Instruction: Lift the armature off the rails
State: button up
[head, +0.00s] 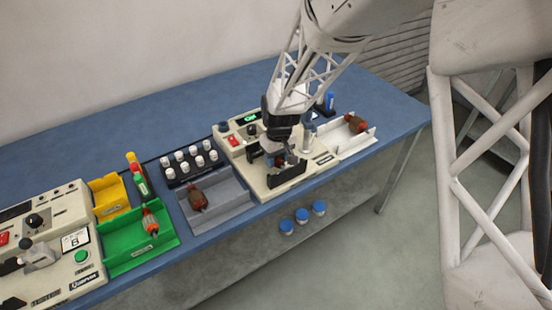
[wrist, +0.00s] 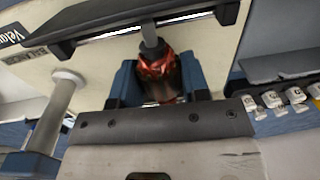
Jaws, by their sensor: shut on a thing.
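My gripper (head: 279,157) is over the cream machine (head: 319,154) right of the middle of the bench in the head view. It is shut on an armature with copper-red windings and a dark core, which shows between the blue-sided fingers in the wrist view (wrist: 160,78). The armature's grey shaft end reaches toward a black rail (wrist: 130,18) in the wrist view. Whether the shaft rests on the rail or is clear of it, I cannot tell. The gripper hides most of the armature in the head view, and its other shaft end is hidden in the wrist view.
Other armatures lie in the white tray (head: 349,147) at right, the grey tray (head: 232,198) and the green tray (head: 120,262). A rack of white-capped bottles (head: 190,162) stands behind the grey tray. A cream post (head: 308,138) rises close beside my gripper.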

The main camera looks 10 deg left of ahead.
jog(key=shift+r, duration=0.55)
jog(key=shift+s+d+r, duration=0.1)
jog(key=shift+s+r, duration=0.05)
jog(key=shift+r, duration=0.45)
jog(key=shift+s+r, duration=0.1)
jog(key=shift+r, duration=0.5)
jog(key=s+d+r, duration=0.1)
jog(key=s+d, duration=0.6)
jog(key=s, duration=0.6)
jog(key=shift+s+d+r, duration=0.15)
jog(key=shift+s, duration=0.15)
